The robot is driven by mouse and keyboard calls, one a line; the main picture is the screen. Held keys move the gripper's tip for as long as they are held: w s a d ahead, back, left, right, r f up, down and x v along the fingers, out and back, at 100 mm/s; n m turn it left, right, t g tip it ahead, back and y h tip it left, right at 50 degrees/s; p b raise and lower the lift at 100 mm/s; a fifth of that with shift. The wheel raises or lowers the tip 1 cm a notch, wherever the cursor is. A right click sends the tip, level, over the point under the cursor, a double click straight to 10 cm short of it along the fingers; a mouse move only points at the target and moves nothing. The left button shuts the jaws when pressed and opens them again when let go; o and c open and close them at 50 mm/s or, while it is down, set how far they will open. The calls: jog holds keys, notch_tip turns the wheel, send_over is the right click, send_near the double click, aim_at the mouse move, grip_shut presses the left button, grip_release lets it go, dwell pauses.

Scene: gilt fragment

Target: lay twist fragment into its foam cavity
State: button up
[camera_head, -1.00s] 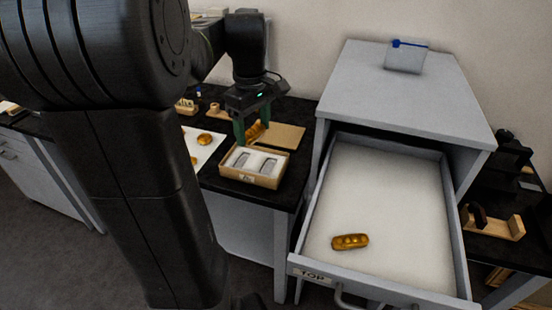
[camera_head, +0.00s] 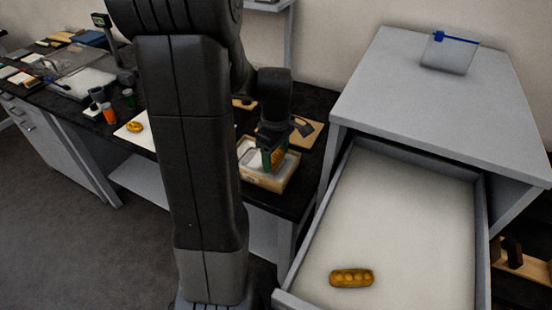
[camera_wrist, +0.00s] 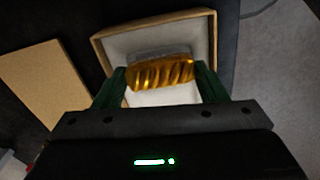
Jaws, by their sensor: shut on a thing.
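The twist fragment (camera_wrist: 160,74) is golden with slanted ridges. My gripper (camera_wrist: 163,80) is shut on it, one green finger at each end, in the wrist view. The fragment is over the foam (camera_wrist: 150,43) inside an open tan box (camera_wrist: 101,52). A grey cavity (camera_wrist: 155,51) shows partly behind the fragment; whether the fragment touches the foam I cannot tell. In the head view my gripper (camera_head: 272,158) is at the box (camera_head: 262,182) on the dark bench, and my arm hides part of the foam.
An open drawer (camera_head: 415,215) at the right holds another golden fragment (camera_head: 351,278) with round bumps. A grey cabinet (camera_head: 430,95) stands above it. A tan board (camera_wrist: 40,82) lies beside the box. A golden piece (camera_head: 134,127) lies on a white sheet.

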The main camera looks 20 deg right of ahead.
aim_at(276, 158)
jog(key=shift+f, duration=0.9)
jog(key=shift+s+a+f+b, duration=0.2)
jog(key=shift+s+f+b, duration=0.1)
jog(key=shift+f+b, duration=0.35)
jog(key=o, duration=1)
jog(key=shift+f, duration=0.2)
jog(key=shift+w+d+r+p, duration=0.1)
jog(key=shift+r+p, duration=0.45)
jog(key=shift+r, duration=0.05)
jog(key=r, duration=1.2)
jog(key=shift+w+d+r+p, duration=0.1)
jog(key=shift+w+r+p, duration=0.1)
jog(key=shift+r+p, duration=0.1)
